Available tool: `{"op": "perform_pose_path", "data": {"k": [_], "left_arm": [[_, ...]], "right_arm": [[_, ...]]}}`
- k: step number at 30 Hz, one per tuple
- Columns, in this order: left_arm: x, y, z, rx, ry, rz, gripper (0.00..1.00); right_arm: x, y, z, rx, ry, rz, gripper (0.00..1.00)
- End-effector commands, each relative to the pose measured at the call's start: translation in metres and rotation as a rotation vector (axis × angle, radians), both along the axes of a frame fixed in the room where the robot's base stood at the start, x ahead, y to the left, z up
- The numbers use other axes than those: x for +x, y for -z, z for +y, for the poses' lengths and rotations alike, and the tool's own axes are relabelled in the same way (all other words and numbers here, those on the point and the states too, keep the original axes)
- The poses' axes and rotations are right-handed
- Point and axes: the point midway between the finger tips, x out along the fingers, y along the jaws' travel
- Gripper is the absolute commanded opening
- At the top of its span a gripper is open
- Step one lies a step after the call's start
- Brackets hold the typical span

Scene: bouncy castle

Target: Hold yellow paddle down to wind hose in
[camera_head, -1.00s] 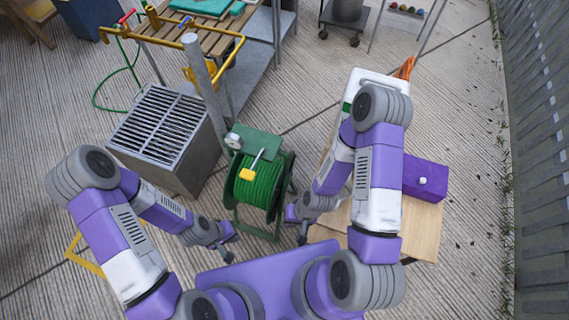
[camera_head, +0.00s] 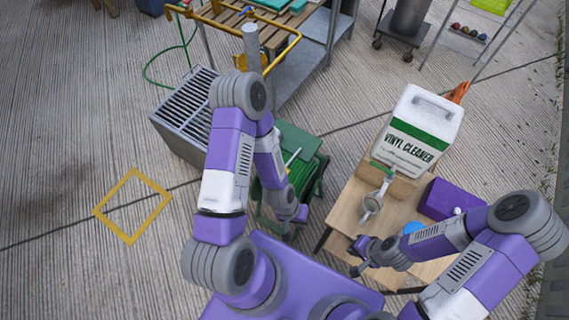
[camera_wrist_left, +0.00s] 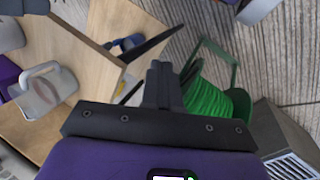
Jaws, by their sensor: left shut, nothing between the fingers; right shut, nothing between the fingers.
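The green hose reel (camera_head: 311,166) stands on the ground in front of me, partly covered by my left arm. A pale lever (camera_head: 293,158) shows at its top, but I cannot make out the yellow paddle, which seems hidden behind the arm. The wound green hose (camera_wrist_left: 208,96) shows in the left wrist view, right of the fingers. My left gripper (camera_head: 293,226) is shut and empty, low by the near side of the reel; its fingers (camera_wrist_left: 161,80) also show in the wrist view. My right gripper (camera_head: 357,262) is shut and empty near the wooden table's near left corner.
The wooden table (camera_head: 350,203) at right carries a white vinyl cleaner jug (camera_head: 420,132) and a purple box (camera_head: 440,198). A grated metal box (camera_head: 179,133) stands left of the reel. A workbench with yellow rails (camera_head: 283,52) is behind. Paving at left is open, with a yellow square outline (camera_head: 133,206).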

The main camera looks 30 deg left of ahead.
Motion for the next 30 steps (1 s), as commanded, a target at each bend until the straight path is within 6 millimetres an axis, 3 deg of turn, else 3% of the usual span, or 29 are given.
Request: {"op": "perform_pose_path", "data": {"k": [5, 8, 13, 18, 24, 30], "left_arm": [[0.014, -0.014, 0.005, 0.014, -0.104, -0.004, 0.0], [0.038, -0.038, 0.016, 0.035, -0.3, -0.009, 0.0], [0.088, -0.098, 0.051, 0.069, -0.805, -0.003, 0.0], [0.117, -0.131, 0.091, 0.078, -1.323, 0.036, 0.0], [0.127, -0.174, 0.128, 0.059, -1.925, 0.139, 0.0], [0.119, -0.218, 0.14, 0.031, -2.435, 0.308, 0.0]], "right_arm": [[0.0, -0.011, 0.0, 0.0, 0.0, 0.0, 0.0], [0.0, -0.029, 0.0, 0.0, 0.001, 0.0, 0.0], [0.0, -0.069, 0.0, 0.0, 0.0, -0.001, 0.0], [0.0, -0.076, 0.0, 0.0, 0.0, -0.001, 0.0], [0.0, -0.083, 0.0, 0.0, 0.001, 0.0, 0.0], [0.0, -0.091, 0.0, 0.0, 0.001, 0.0, 0.0]]}}
